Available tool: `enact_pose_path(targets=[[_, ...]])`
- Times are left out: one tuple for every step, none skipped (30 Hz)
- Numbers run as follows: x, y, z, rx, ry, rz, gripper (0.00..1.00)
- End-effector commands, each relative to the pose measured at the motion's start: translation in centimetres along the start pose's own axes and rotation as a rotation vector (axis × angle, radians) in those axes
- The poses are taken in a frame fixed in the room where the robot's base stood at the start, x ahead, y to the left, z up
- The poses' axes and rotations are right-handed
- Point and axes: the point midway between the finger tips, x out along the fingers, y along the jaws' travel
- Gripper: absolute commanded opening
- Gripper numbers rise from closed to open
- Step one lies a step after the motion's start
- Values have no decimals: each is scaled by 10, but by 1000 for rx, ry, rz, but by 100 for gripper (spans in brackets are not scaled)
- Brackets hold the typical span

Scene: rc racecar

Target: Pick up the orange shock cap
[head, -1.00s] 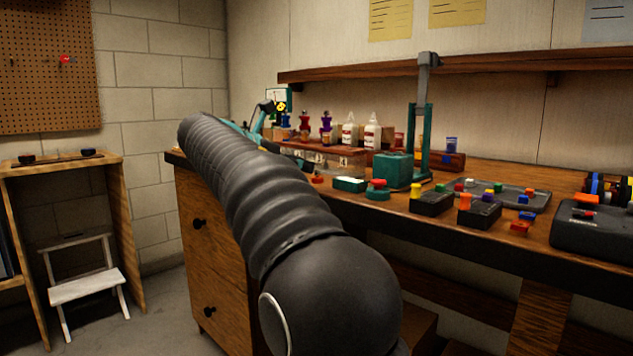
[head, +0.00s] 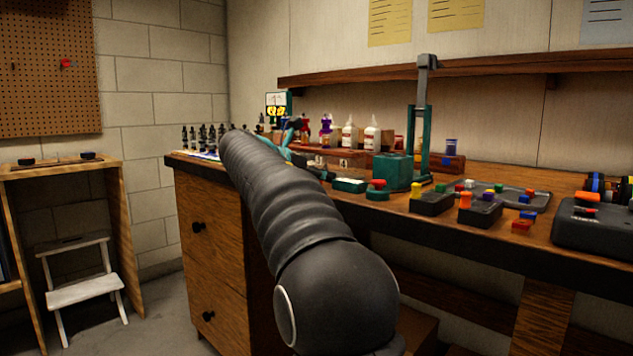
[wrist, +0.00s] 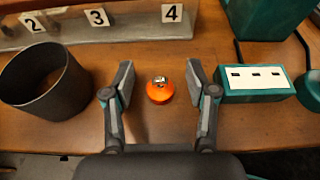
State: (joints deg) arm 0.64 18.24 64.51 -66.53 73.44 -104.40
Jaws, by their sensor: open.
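The orange shock cap (wrist: 160,91) is a small round orange piece with a metallic and dark top. It sits on the wooden bench top in the middle of the wrist view. My gripper (wrist: 160,78) is open, with one finger on each side of the cap and a gap visible on both sides. Nothing is held between the fingers. In the head view my arm hides the cap and the gripper.
A dark round cup (wrist: 43,84) stands left of my gripper. A teal box with a white slotted face (wrist: 256,80) is close on the right. A numbered rack (wrist: 95,25) lies behind. The bench's front edge (wrist: 60,148) is near.

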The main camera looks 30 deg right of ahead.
Motion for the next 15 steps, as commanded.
enact_pose_path(targets=[[0, 0, 0, 0, 0, 0, 57], [0, 0, 0, 0, 0, 0, 50], [0, 0, 0, 0, 0, 0, 40], [0, 0, 0, 0, 0, 0, 34], [0, 0, 0, 0, 0, 0, 27], [0, 0, 0, 0, 0, 0, 18], [0, 0, 0, 0, 0, 0, 15], [0, 0, 0, 0, 0, 0, 15], [0, 0, 0, 0, 0, 0, 15], [0, 0, 0, 0, 0, 0, 15], [0, 0, 0, 0, 0, 0, 15], [0, 0, 0, 0, 0, 0, 15], [0, 0, 0, 0, 0, 0, 15], [0, 0, 0, 0, 0, 0, 15], [-1, 0, 0, 0, 0, 0, 15]])
